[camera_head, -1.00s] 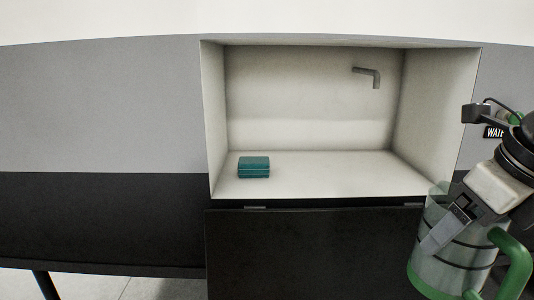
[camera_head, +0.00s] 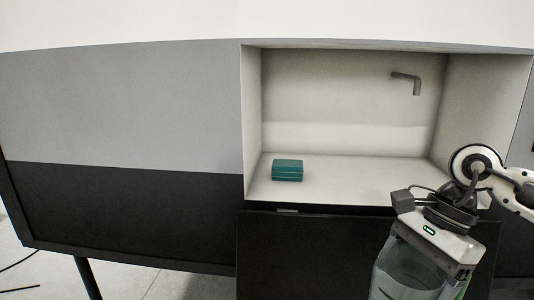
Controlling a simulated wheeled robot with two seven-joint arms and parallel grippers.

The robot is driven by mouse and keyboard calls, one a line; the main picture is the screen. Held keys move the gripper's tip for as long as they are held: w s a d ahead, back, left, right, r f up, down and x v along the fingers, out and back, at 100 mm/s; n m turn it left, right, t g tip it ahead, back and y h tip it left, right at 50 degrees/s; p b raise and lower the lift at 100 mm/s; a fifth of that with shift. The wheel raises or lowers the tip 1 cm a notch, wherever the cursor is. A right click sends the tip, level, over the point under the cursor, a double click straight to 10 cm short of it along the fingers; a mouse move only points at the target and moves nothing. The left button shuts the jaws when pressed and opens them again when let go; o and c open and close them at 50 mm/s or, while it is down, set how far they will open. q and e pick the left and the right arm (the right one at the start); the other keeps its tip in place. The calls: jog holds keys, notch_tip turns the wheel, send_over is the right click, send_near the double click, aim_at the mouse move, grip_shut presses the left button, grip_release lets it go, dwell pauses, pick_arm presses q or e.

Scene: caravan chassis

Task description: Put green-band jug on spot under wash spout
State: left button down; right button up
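The clear jug (camera_head: 405,278) is at the lower right, its bottom cut off by the frame edge. A sliver of green (camera_head: 462,289) shows at its right side. My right gripper (camera_head: 432,248) is over the jug's upper part and carries it in front of the niche. Its fingertips are mostly hidden, but the jug moves with it. The grey wash spout (camera_head: 408,82) sticks out of the niche's back wall at upper right. The niche floor (camera_head: 365,180) below it is bare, with no marked spot visible. My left gripper is out of view.
A teal block (camera_head: 287,170) lies on the niche floor at the left. The niche has a front edge and side walls (camera_head: 251,120). A dark panel (camera_head: 310,255) hangs below it. The niche floor right of the block is free, partly hidden by my arm.

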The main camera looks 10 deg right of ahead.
jog(key=w+a+f+n+g+h, duration=0.1)
jog(key=a+f+n+g+h, duration=0.2)
jog(key=n, duration=1.2)
jog(key=shift+w+a+f+n+h+p, duration=0.25)
jog(key=shift+a+f+h, duration=0.45)
jog(key=shift+a+f, duration=1.25)
jog(key=shift+s+d+f+g, duration=0.1)
jog(key=shift+s+f+g, duration=0.1)
jog(key=shift+g, duration=0.1)
jog(key=shift+w+r, duration=0.1)
jog(key=shift+w, duration=0.05)
